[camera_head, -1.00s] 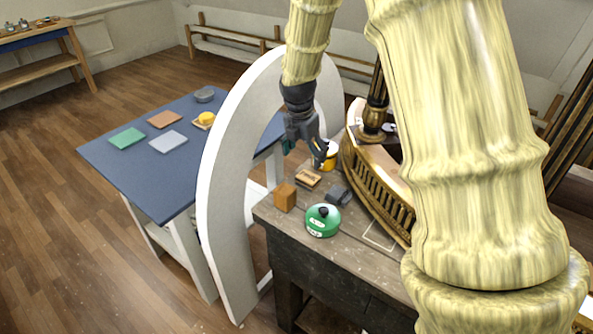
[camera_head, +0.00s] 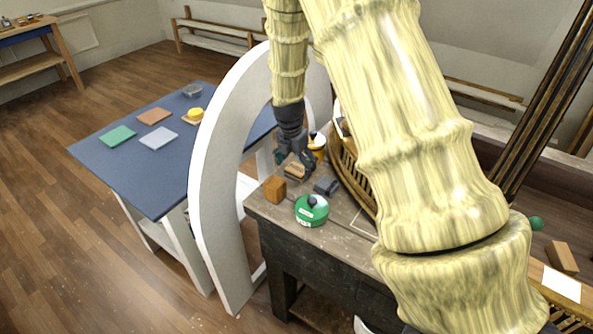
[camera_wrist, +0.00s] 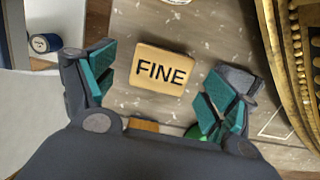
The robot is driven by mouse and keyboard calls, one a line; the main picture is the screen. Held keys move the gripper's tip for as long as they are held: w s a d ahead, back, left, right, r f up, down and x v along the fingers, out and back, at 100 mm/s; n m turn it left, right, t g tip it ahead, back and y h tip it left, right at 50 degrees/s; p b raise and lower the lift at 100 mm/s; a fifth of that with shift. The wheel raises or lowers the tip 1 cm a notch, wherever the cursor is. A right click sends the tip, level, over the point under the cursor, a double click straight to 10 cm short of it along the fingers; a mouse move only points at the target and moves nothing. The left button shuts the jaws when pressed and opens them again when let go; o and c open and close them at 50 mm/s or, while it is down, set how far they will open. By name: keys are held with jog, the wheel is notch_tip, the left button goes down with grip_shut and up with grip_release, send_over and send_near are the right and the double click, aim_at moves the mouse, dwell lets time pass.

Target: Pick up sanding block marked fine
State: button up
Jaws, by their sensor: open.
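The sanding block marked FINE (camera_wrist: 161,70) lies flat on the dark workbench, its label facing up in the wrist view. In the head view the block (camera_head: 295,171) is small and partly covered by my gripper. My gripper (camera_head: 294,160) is above it, pointing down. In the wrist view my gripper (camera_wrist: 158,98) is open, with one teal-padded finger to the left of the block and one to the right. Both fingers are apart from the block, and nothing is between them but the block below.
A wooden block (camera_head: 275,189), a green round container (camera_head: 312,210) and a dark grey piece (camera_head: 326,186) stand close by on the workbench (camera_head: 345,240). A yellow container (camera_head: 317,145) is behind. A white arch (camera_head: 212,190) rises at left; a gilt curved piece (camera_wrist: 285,60) borders the right.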

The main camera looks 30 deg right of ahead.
aim_at(297, 168)
jog(key=shift+d+f, duration=0.15)
jog(key=shift+f, duration=0.3)
jog(key=shift+s+d+f+p, duration=0.1)
jog(key=shift+f+p, duration=0.2)
jog(key=shift+f, duration=0.6)
jog(key=c, duration=1.2)
jog(key=shift+r, duration=0.15)
jog(key=shift+r+b, duration=1.3)
jog(key=shift+r, duration=3.6)
jog(key=o, duration=0.3)
jog(key=shift+c, duration=0.5)
